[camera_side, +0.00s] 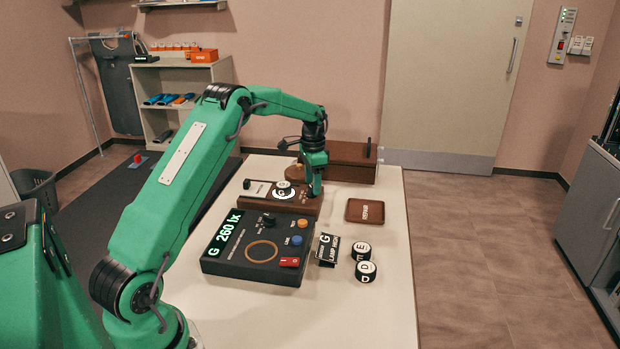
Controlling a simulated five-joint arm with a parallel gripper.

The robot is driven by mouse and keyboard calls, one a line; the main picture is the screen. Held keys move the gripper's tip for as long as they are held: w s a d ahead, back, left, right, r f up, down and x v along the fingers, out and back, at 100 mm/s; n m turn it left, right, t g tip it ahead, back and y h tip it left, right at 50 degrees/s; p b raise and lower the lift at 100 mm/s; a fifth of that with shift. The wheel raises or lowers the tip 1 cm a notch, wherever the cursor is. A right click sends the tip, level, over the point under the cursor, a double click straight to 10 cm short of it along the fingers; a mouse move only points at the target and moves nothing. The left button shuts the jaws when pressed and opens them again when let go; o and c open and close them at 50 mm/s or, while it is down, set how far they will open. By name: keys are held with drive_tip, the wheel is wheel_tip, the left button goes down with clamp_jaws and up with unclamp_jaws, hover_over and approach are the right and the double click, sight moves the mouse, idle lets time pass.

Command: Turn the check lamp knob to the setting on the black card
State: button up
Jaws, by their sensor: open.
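My gripper (312,190) is open and points down at the right end of a brown unit (262,196). A small knob (303,198) seems to sit there beside the fingers; contact and its setting are too small to tell. A white-and-black disc marked G (284,190) sits on the brown unit, left of my gripper. The black card (327,249) stands in front of the unit, with a G and small print that seems to read "LAMP HIGH". The dark meter box (243,268) shows "G 260 lx" and has a small dial (268,220).
Two discs marked E (361,252) and D (366,271) lie right of the card. A brown tray (365,210) lies behind them. A larger brown box (338,168) stands at the table's back. The table's (393,320) front right is clear.

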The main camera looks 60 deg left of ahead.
wheel_tip(320, 180, up, 7)
drive_tip(key=shift+f, duration=0.1)
idle(0.3)
drive_tip(key=s+d+r+n+t, duration=0.2)
drive_tip(key=s+d+r+t, duration=0.1)
drive_tip(key=s+d+r, duration=1.15)
drive_tip(key=s+d+f+t, duration=0.1)
drive_tip(key=s+d+f, duration=0.1)
drive_tip(key=s+d, duration=0.3)
drive_tip(key=s+d+f+n+t, duration=0.1)
drive_tip(key=s+d, duration=0.5)
drive_tip(key=s, duration=0.5)
drive_tip(key=shift+s+d+f+t, duration=0.25)
drive_tip(key=shift+s+f+t, duration=0.05)
drive_tip(key=shift+f, duration=0.1)
